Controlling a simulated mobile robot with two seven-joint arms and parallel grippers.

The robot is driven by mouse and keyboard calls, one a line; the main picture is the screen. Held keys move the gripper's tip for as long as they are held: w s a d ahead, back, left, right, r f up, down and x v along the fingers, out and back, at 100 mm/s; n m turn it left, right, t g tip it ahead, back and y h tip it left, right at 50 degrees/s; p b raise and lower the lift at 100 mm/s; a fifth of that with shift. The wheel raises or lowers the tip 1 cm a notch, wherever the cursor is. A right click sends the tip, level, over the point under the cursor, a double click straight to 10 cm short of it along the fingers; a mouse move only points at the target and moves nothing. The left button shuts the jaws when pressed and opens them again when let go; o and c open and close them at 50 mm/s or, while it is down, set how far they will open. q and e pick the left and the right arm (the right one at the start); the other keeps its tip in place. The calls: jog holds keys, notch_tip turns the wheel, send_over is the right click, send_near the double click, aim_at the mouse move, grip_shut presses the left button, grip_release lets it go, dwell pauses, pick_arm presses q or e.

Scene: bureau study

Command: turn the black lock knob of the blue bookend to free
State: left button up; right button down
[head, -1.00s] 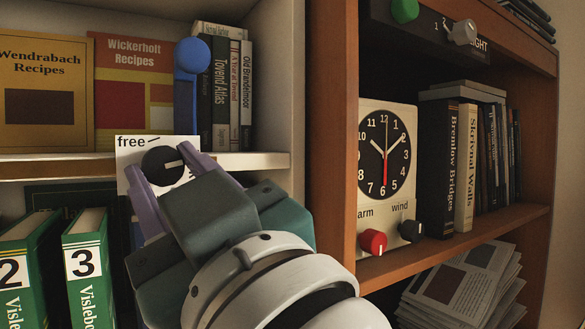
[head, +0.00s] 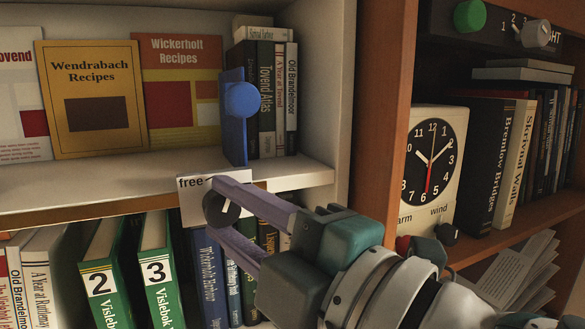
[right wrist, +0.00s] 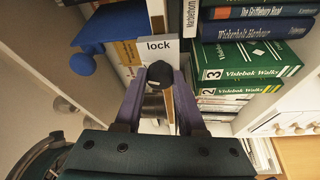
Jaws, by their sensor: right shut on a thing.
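The blue bookend (head: 234,130) stands upright on the upper white shelf, against a short row of books. It also shows in the right wrist view (right wrist: 100,28). The black lock knob (head: 215,212) is on a white label plate (head: 192,187) at the shelf's front edge, below the bookend. "free" is readable in the head view and "lock" in the right wrist view. My right gripper (head: 222,209) is shut on the knob (right wrist: 157,75), its purple fingers on either side. The fingers partly cover the knob, and its pointer's direction is hard to read. My left gripper is not in view.
Recipe books (head: 92,98) stand on the upper shelf at left.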

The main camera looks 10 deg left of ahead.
jog(key=n+p, duration=0.1)
jog(key=p, duration=0.1)
jog(key=n+h+p, duration=0.1)
jog(key=n, duration=0.1)
jog(key=shift+w+r+g+p, duration=0.1)
jog(key=shift+r+g+p, duration=0.2)
jog(key=shift+r+p, duration=0.05)
jog(key=shift+f+n+h+p, duration=0.1)
jog(key=shift+n+h+p, duration=0.2)
jog(key=shift+n+p, duration=0.35)
jog(key=shift+f+p, duration=0.1)
jog(key=shift+p, duration=0.2)
jog(key=c, duration=0.5)
grip_release()
